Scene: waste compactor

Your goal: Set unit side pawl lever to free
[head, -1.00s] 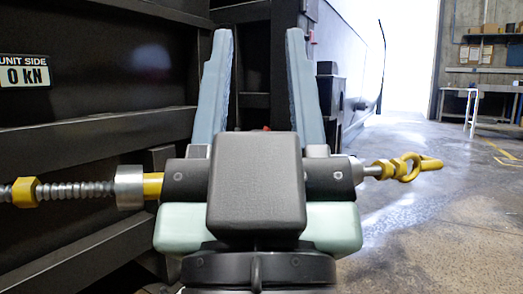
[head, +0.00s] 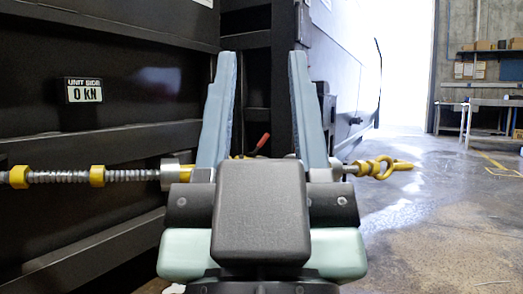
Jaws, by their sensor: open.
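The unit side load readout (head: 83,90) shows 0 kN on the dark wall at left. A threaded rod (head: 130,175) with yellow nuts runs along that wall into a silver collar (head: 176,171). A yellow hook and eye (head: 384,168) sticks out at right, apparently in line with it. A red-tipped lever (head: 263,141), probably the pawl lever, shows low between my fingers, tilted up to the right. My gripper (head: 262,54) is open, its two pale blue fingers pointing ahead. My gripper body hides the middle of the tensioner and the lever's base. I cannot tell the pawl's setting.
Dark steel walls with ribs (head: 110,142) stand close at left and ahead. A dark container side (head: 345,75) runs away at centre right. The concrete floor (head: 440,210) at right is open. A workbench (head: 485,104) and shelf stand far back right.

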